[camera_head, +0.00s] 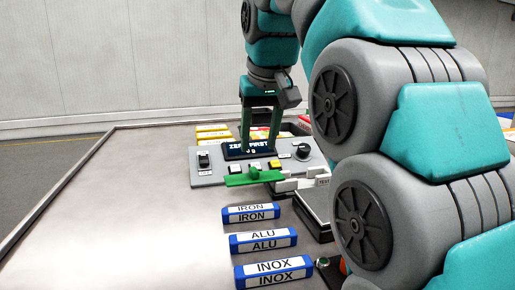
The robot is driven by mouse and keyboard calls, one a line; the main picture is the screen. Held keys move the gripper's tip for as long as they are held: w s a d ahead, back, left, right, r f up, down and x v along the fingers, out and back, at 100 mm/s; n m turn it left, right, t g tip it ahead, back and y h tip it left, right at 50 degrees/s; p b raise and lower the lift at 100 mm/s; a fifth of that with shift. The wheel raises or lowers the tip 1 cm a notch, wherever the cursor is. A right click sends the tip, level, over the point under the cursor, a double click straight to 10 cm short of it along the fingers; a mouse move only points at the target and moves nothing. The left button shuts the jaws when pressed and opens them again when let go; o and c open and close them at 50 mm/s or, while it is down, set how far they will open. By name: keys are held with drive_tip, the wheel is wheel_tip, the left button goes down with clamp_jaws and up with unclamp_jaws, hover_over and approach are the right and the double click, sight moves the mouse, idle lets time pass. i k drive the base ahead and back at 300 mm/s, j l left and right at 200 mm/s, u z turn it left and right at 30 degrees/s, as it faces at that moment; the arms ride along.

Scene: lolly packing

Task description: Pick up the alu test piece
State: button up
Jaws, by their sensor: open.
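The alu test piece (263,241) is a blue block with white labels reading ALU. It lies on the table, between the IRON piece (251,213) and the INOX piece (272,271). My gripper (260,148) hangs fingers down behind the test pieces, in front of or over the control panel; its exact height is unclear. Its two green fingers are apart, with nothing visible between them. It is clear of the alu piece.
The grey control panel (207,180) has a display reading ZERO FIRST and several buttons. A green bar (253,177) lies at its front. Coloured packs (213,132) are behind it. My arm hides much of the right side. The left table (130,220) is clear.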

sight(269, 239)
drive_tip(key=k, duration=1)
